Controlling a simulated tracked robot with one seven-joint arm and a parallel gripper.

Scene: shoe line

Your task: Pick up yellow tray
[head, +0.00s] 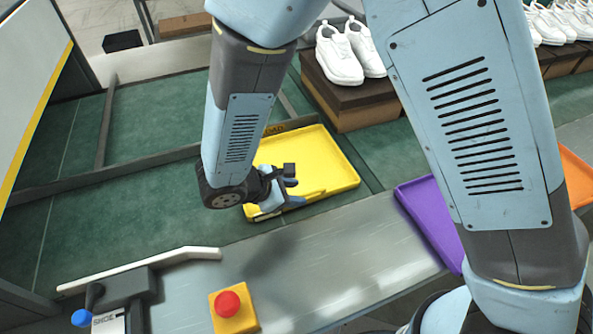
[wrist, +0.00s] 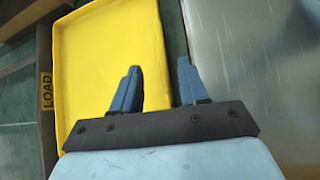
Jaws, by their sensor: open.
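The yellow tray (head: 325,160) lies flat on the green surface near the grey metal strip in the head view. My arm hides part of its left side. My gripper (head: 283,205) is at the tray's near edge. In the wrist view the yellow tray (wrist: 110,60) fills the left half. My gripper (wrist: 158,85) is open there, with one blue finger over the tray's inside and the other beyond its right rim. The rim runs between the fingers. I cannot tell whether either finger touches it.
A purple tray (head: 428,215) and an orange tray (head: 577,175) lie to the right, partly behind my arm. White shoes (head: 340,58) stand on a brown box (head: 350,105) behind the yellow tray. A red button (head: 228,303) and a blue-knobbed lever (head: 82,318) are at the front left.

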